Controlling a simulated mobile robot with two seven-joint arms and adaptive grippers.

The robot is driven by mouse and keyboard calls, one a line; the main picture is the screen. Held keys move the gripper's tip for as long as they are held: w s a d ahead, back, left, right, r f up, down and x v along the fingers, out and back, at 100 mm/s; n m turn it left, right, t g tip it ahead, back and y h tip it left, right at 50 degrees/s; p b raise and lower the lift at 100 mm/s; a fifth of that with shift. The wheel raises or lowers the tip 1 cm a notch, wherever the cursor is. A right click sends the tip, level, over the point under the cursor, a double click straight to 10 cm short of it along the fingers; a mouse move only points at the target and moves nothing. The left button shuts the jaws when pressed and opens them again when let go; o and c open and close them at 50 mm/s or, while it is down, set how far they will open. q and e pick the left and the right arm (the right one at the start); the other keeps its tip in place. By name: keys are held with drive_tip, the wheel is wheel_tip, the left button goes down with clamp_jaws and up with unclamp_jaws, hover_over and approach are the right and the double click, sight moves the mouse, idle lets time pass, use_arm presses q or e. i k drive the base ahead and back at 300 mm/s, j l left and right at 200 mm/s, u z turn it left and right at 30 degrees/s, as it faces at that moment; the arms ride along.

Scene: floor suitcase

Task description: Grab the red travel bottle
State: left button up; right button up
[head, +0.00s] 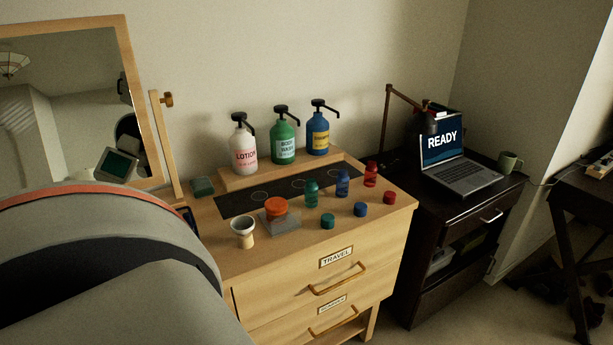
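The red travel bottle (371,174) is a small see-through red bottle standing upright on the wooden dresser (379,216), near the right end of a dark mat (238,203). It stands to the right of a blue travel bottle (343,184) and a green travel bottle (312,194). A loose red cap (389,198) lies in front of it, to the right. Neither of my grippers is in view, and nothing touches the red bottle.
White, green and blue pump bottles stand on a raised shelf (228,183) behind. A blue cap (360,209), a green cap (327,221), an orange-red lidded item (276,207) and a white-topped cup (243,233) sit in front. A laptop (460,171) stands right, on a dark cabinet.

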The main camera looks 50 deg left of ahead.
sight(370, 170)
drive_tip(key=u, duration=1.3)
